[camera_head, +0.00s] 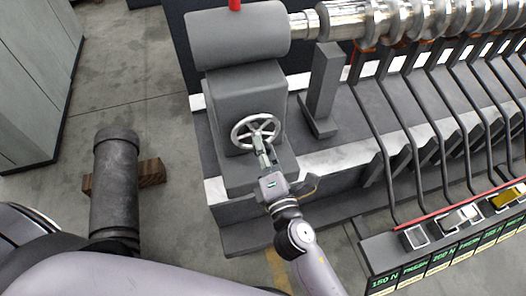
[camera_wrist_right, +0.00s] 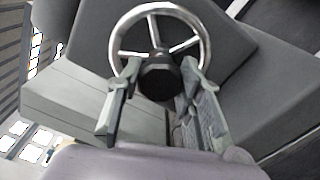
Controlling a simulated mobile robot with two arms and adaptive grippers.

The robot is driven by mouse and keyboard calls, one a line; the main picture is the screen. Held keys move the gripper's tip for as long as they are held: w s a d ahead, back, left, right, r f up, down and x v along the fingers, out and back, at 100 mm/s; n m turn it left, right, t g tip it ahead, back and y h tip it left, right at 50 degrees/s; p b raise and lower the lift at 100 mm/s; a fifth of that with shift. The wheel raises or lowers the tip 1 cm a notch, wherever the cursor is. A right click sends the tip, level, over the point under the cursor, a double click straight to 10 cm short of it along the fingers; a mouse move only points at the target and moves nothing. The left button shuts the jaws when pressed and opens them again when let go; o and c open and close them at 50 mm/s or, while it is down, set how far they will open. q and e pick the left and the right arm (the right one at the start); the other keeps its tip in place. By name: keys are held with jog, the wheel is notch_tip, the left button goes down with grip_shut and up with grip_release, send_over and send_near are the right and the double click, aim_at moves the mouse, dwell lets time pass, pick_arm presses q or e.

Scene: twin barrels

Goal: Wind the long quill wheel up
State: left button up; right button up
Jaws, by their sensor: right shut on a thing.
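The quill wheel (camera_head: 257,128) is a silver spoked handwheel on the front of a grey machine housing (camera_head: 243,98). My right gripper (camera_head: 262,147) is at the lower part of the wheel. My left gripper is not in view.
A long bright ribbed shaft (camera_head: 400,20) runs right from a grey cylinder (camera_head: 238,35). Bent grey levers (camera_head: 430,130) and a panel of green labels (camera_head: 440,262) fill the right side. A dark barrel-like cylinder (camera_head: 115,185) lies on wood at left. Bare floor lies between.

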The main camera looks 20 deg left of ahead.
jog(key=m, duration=0.5)
jog(key=shift+m, duration=0.4)
jog(key=m, duration=0.3)
jog(key=shift+f+m, duration=0.1)
jog(key=shift+m, duration=1.5)
jog(key=o, duration=1.2)
jog(key=shift+c, duration=0.2)
